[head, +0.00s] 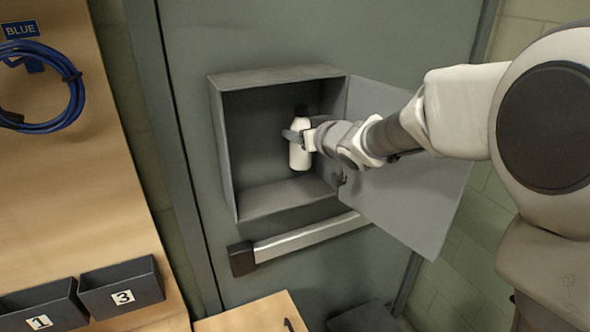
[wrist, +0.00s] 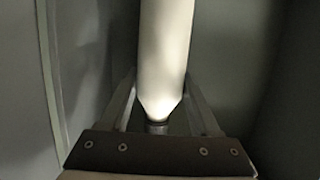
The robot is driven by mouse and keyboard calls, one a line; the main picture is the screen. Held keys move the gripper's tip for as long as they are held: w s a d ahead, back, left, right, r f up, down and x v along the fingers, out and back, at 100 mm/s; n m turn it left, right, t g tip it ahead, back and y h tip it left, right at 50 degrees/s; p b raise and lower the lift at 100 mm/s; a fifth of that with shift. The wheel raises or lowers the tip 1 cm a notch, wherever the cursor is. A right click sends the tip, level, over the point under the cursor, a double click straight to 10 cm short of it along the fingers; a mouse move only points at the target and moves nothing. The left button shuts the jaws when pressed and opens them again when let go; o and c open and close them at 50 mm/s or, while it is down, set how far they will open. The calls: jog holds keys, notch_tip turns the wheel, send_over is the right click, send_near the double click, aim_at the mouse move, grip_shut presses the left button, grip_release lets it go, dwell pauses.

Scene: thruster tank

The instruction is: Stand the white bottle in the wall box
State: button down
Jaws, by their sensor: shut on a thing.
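The white bottle (head: 300,151) with a dark cap is upright in the head view, in front of the opening of the grey wall box (head: 226,150) or just inside it; I cannot tell how deep. My gripper (head: 299,137) is shut around the bottle's upper body. The bottle's base appears above the box floor (head: 285,196). In the wrist view the bottle (wrist: 165,50) stands between the two fingers of my gripper (wrist: 158,100), its narrowing end near the palm. The box door (head: 415,195) is open to the right, partly hidden by my arm.
A push bar (head: 310,236) crosses the grey door below the box. A blue cable coil (head: 75,90) hangs on a wooden board at left. Dark bins numbered 1 (head: 42,305) and 3 (head: 122,287) sit at lower left. A wooden surface (head: 250,315) is at the bottom.

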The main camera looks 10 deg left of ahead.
aim_at(306, 157)
jog(key=shift+f, duration=2.95)
jog(key=shift+f+b, duration=0.2)
jog(key=shift+b, duration=0.15)
jog(key=shift+c, duration=0.6)
grip_release()
jog(key=shift+r, duration=0.15)
jog(key=v, duration=1.2)
jog(key=shift+s, duration=0.1)
